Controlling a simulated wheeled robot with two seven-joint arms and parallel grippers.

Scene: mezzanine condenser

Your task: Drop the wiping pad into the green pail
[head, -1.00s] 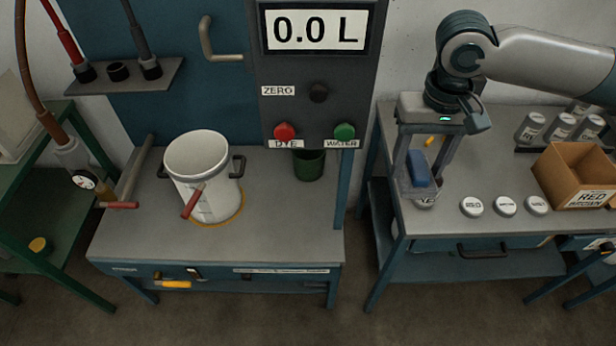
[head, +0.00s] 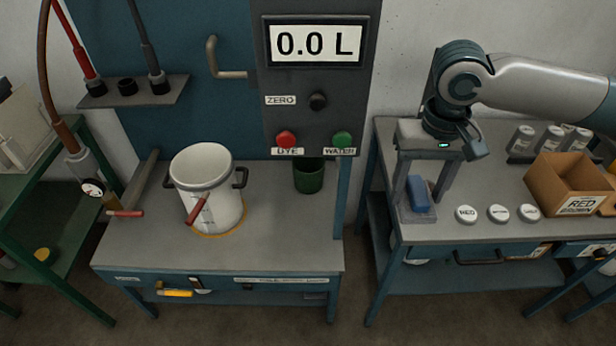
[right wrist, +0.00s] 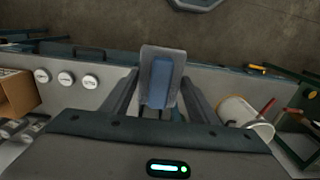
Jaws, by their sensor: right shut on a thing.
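The wiping pad is a blue block on a grey plate (head: 418,196), at the left end of the right-hand bench. My right gripper (head: 418,190) is shut on it, and its fingers reach down to either side. In the right wrist view the pad (right wrist: 161,82) sits between the two fingers, its grey plate showing around the blue. Whether the plate touches the bench is unclear. The green pail (head: 308,178) stands at the back right of the middle bench, under the console, left of my right gripper. The pail's inside is dark. My left gripper is not in view.
A white pot (head: 207,188) with a red-handled tool stands on the middle bench (head: 270,240). The console (head: 315,80) overhangs the pail. White lids (head: 498,213) and a cardboard box (head: 567,185) lie right of the pad. A gap separates the two benches.

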